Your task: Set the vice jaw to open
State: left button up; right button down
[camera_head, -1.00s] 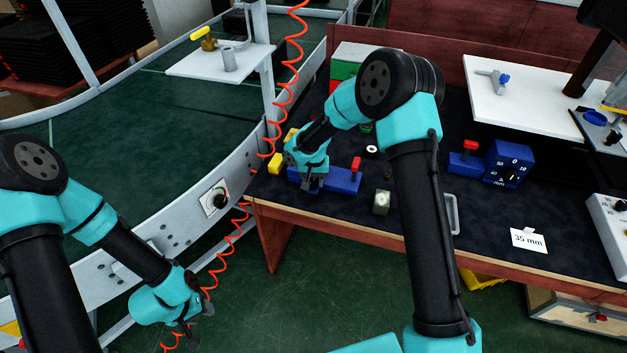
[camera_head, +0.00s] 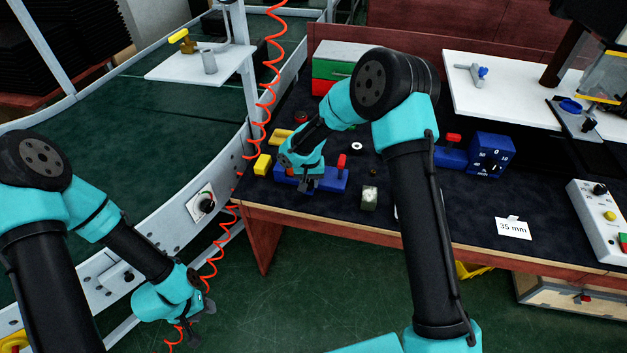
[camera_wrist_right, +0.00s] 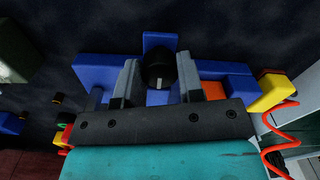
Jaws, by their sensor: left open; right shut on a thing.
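A blue vice-like block (camera_head: 333,183) with an upright red handle (camera_head: 342,160) sits near the bench's front edge. My right gripper (camera_head: 307,187) is down at the left part of this block. In the right wrist view, the fingers (camera_wrist_right: 160,82) are shut on a black knob (camera_wrist_right: 160,68) with a white mark, with blue parts (camera_wrist_right: 222,70) on both sides. The jaw gap itself is hard to make out. My left gripper (camera_head: 204,322) is open and empty, low in front of the conveyor, away from the block.
A second blue device (camera_head: 488,155) with a dial stands to the right, beyond my right arm. A "35 mm" card (camera_head: 513,228), a metal block (camera_head: 370,197) and a yellow block (camera_head: 262,164) lie on the dark bench. A red coiled hose (camera_head: 268,90) hangs at left.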

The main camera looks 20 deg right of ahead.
jog(key=shift+s+d, duration=0.15)
jog(key=shift+d, duration=0.05)
jog(key=c, duration=0.8)
grip_release()
jog(key=shift+d, duration=0.1)
jog(key=shift+o, duration=0.2)
jog(key=shift+r, duration=0.25)
notch_tip(320, 180, up, 17)
jog(key=shift+f, duration=0.1)
